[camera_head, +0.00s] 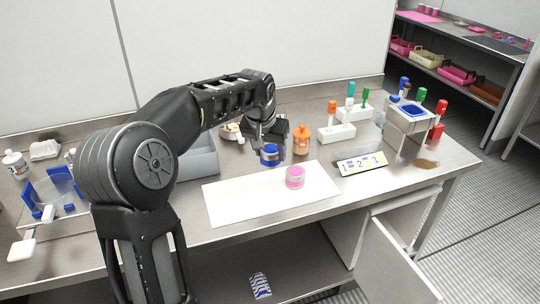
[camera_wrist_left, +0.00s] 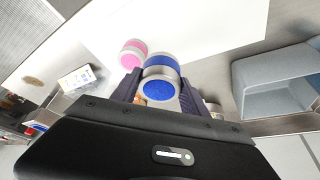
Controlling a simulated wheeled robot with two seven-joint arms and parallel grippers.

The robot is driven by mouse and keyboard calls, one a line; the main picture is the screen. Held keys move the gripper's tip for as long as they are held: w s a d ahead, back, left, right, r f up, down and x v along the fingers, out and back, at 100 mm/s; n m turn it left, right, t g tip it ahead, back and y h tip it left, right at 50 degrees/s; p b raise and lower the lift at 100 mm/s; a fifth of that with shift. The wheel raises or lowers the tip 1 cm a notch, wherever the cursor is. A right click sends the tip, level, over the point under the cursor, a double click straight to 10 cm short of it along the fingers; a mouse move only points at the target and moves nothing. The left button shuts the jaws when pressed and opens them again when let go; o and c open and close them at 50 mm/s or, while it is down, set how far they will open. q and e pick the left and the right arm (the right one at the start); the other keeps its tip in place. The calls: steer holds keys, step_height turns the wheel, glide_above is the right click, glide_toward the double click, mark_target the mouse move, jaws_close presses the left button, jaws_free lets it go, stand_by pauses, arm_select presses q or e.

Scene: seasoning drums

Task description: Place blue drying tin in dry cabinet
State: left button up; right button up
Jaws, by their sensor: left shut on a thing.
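The blue drying tin (camera_head: 269,156) is a short round tin with a blue top and a pale band. My left gripper (camera_head: 270,140) is shut on it and holds it at the back edge of the white mat (camera_head: 235,200). In the left wrist view the tin (camera_wrist_left: 161,82) sits between the two dark fingers of the left gripper (camera_wrist_left: 160,90). Whether the tin touches the surface below is hard to tell. A cabinet under the table at the right has its door (camera_head: 395,262) standing open; its inside is mostly hidden. My right gripper is not in view.
A pink tin (camera_head: 295,177) stands on the mat, right of the blue one. An orange bottle (camera_head: 301,139) stands behind it. A numbered card (camera_head: 361,163) lies to the right. A grey bin (camera_head: 200,158) is left of the gripper. The mat's front half is clear.

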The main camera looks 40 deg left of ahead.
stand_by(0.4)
arm_select(q)
steer(key=s+d+f+m, duration=0.1)
steer(key=d+f, duration=0.2)
steer(key=d, duration=0.8)
steer(key=s+d+f+m+h, duration=0.1)
steer(key=s+d+f+m, duration=0.1)
steer(key=d, duration=1)
steer(key=shift+s+f, duration=0.15)
steer(key=shift+f, duration=0.75)
steer(key=shift+d, duration=0.1)
